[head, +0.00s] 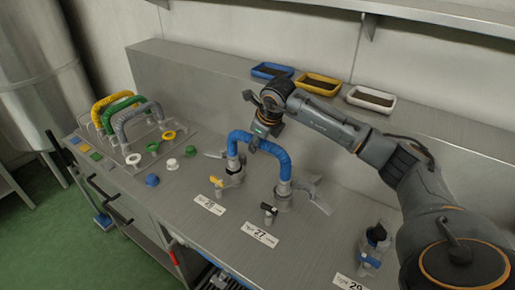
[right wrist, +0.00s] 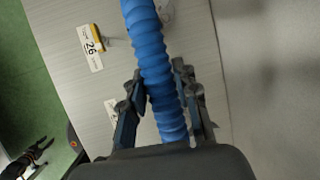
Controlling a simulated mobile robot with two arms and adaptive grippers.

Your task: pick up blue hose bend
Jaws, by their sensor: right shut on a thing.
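The blue hose bend (head: 270,147) is a ribbed arch over the bench. Its two ends come down at the grey valve fittings behind labels 26 and 27; I cannot tell whether they still touch. My right gripper (head: 255,143) is shut on the top of the arch in the head view. In the right wrist view the blue hose bend (right wrist: 148,45) runs between the two fingers of my right gripper (right wrist: 160,95). A dark gripper-like shape (right wrist: 28,158), probably my left gripper, shows small at the lower left there; its jaws are unclear.
Yellow, green and grey hose bends (head: 137,118) stand on a rack at the left, with coloured caps (head: 172,164) beside it. Blue, yellow and white trays (head: 318,84) sit on the back ledge. Another valve (head: 373,243) stands at the front right. A shelf hangs above.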

